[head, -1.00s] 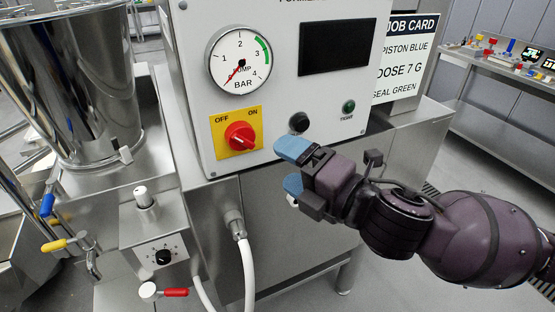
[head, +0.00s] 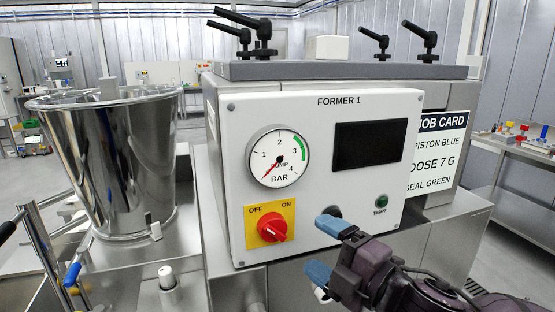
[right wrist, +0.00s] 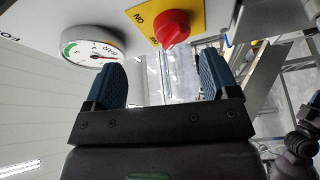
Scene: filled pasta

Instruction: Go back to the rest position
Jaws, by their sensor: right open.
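My right gripper (head: 325,248) has blue fingertips and is open and empty. In the head view it is at the lower right, in front of the FORMER 1 panel (head: 330,110). In the right wrist view its two fingers (right wrist: 158,82) stand wide apart with nothing between them. The red rotary switch (head: 272,228) on its yellow plate is to the left of the gripper; it also shows beyond the fingers in the right wrist view (right wrist: 173,30). The pressure gauge (head: 278,158) has its red needle near the low end. My left gripper is not in the head view.
A steel hopper (head: 110,165) stands at the left, with a blue-handled valve (head: 72,274) below it. A job card (head: 437,150) is at the right of the panel. Black clamp levers (head: 262,30) top the machine. A bench with small coloured parts (head: 520,140) is at the far right.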

